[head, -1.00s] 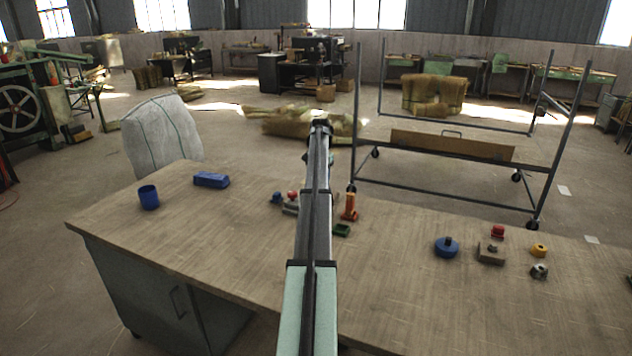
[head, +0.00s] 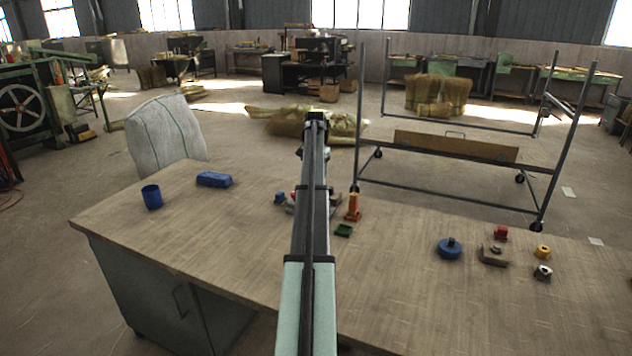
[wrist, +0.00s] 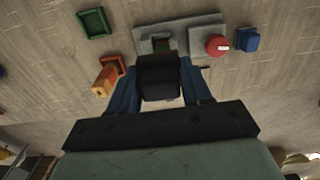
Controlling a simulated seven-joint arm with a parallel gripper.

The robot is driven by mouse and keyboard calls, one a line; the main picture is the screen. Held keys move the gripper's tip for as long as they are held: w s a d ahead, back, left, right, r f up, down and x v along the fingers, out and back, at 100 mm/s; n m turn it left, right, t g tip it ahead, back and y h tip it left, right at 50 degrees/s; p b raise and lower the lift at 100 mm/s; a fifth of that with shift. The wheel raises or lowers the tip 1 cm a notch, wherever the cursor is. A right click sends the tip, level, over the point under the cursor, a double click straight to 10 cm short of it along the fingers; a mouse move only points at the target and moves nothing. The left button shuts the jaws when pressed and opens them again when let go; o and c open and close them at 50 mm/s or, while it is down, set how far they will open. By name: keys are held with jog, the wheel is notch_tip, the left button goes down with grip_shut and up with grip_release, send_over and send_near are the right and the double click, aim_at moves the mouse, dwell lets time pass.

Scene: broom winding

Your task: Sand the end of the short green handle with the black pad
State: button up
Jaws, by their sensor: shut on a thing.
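In the wrist view my gripper (wrist: 158,92) is shut on the black pad (wrist: 160,76), a dark block held between two blue fingers. Just beyond the pad, a small green piece (wrist: 164,45), probably the end of the short green handle, shows at a grey fixture (wrist: 207,27) on the table. The pad covers part of that area, so I cannot tell whether pad and green piece touch. In the head view my arm hides the gripper, the pad and the green piece.
A green tray (wrist: 95,22) and an orange-and-red piece (wrist: 106,78) lie left of the fixture; a red knob (wrist: 218,45) and a blue piece (wrist: 248,39) are at its right. A blue cup (head: 151,198) and blue box (head: 214,179) stand farther left on the table (head: 150,250).

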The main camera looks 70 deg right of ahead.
jog(key=shift+r, duration=2.15)
